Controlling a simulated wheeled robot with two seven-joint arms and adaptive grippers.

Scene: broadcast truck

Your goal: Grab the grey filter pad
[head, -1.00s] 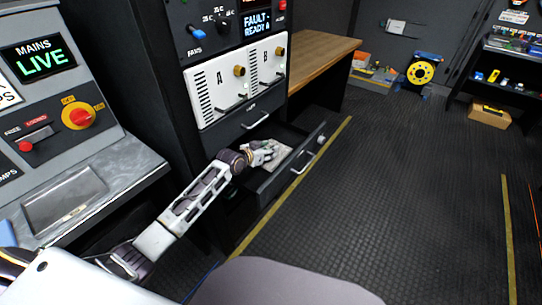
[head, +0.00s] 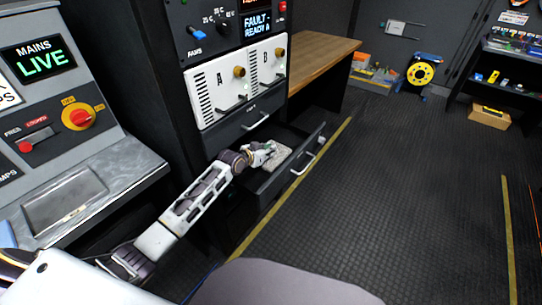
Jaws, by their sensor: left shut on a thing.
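The grey filter pad (head: 279,156) is in the open lower drawer (head: 292,174) of the black rack. It is a light grey, flat, rough-looking piece. My left gripper (head: 268,151) reaches into the drawer from the left and is shut on the pad's near left part. The fingers hide some of the pad. I cannot tell whether the pad is lifted off the drawer floor. My right gripper is not in view.
Above the drawer is a closed drawer (head: 254,122) with a handle, under white modules A and B (head: 237,83). A console (head: 75,190) stands at left. A wooden desk (head: 320,55) is behind. The floor (head: 420,170) to the right is clear.

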